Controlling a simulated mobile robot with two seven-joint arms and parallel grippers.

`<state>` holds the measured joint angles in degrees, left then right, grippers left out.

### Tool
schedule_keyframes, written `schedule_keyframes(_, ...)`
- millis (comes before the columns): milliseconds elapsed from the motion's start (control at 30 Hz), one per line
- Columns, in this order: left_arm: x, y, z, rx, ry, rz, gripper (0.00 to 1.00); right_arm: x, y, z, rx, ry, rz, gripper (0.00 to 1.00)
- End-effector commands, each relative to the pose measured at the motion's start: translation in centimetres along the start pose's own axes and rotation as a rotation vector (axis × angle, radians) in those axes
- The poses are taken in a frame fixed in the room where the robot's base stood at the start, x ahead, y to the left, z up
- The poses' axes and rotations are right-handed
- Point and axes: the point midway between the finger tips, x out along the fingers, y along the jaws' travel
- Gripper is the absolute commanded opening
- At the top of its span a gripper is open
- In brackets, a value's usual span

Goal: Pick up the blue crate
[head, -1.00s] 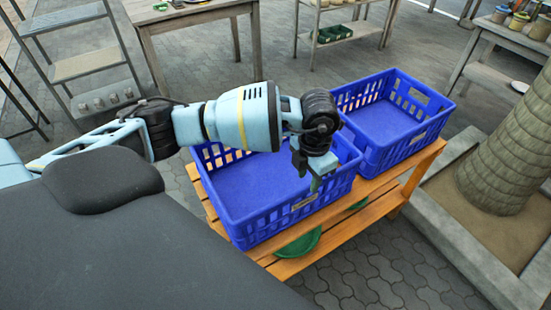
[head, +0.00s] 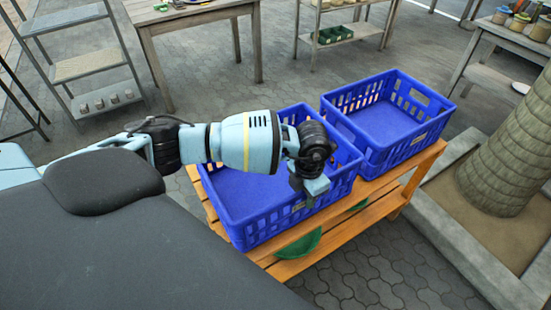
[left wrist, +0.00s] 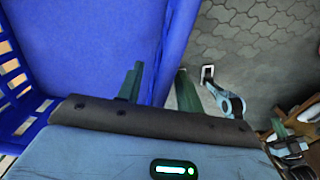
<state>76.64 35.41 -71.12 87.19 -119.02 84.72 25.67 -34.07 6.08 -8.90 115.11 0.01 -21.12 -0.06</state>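Two blue slatted crates stand side by side on a wooden bench. The nearer left crate (head: 240,200) is empty as far as I see; the right crate (head: 385,122) is also empty. My left gripper (head: 311,200) is at the near right wall of the left crate. In the left wrist view its two dark green fingers (left wrist: 158,88) are apart, one over the crate's inside, the other over its outer side. The blue crate wall (left wrist: 180,45) runs towards the gap between them. Light-blue and green parts at the right of that view look like my right gripper (left wrist: 284,140); its fingers are unclear.
A planter with a trunk (head: 505,160) stands to the right. Tables and a metal shelf (head: 85,65) stand behind. Paved floor (head: 370,280) is clear in front.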

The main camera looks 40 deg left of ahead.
Motion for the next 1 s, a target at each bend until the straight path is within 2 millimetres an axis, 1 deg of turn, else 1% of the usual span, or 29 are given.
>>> schedule_keyframes(233, 0.15, 0.02, 0.04, 0.0, -0.001, 0.0, 0.36, 0.0, 0.03, 0.01, -0.001, 0.0, 0.0, 0.0)
schedule_keyframes(267, 0.15, 0.02, 0.04, 0.0, -0.001, 0.0, 0.34, 0.0, 0.04, 0.01, -0.001, 0.0, 0.0, 0.0)
schedule_keyframes(500, 0.12, 0.03, 0.03, 0.0, -0.001, 0.0, 0.02, 0.0, 0.04, 0.01, -0.001, 0.0, 0.0, 0.0)
schedule_keyframes(533, 0.12, 0.03, 0.03, 0.0, -0.001, 0.0, 0.0, 0.0, 0.04, 0.01, -0.001, 0.0, 0.0, 0.0)
schedule_keyframes(1000, 0.09, 0.04, 0.04, 0.0, -0.001, 0.0, 0.0, 0.01, 0.05, 0.0, -0.001, 0.0, 0.0, 0.0)
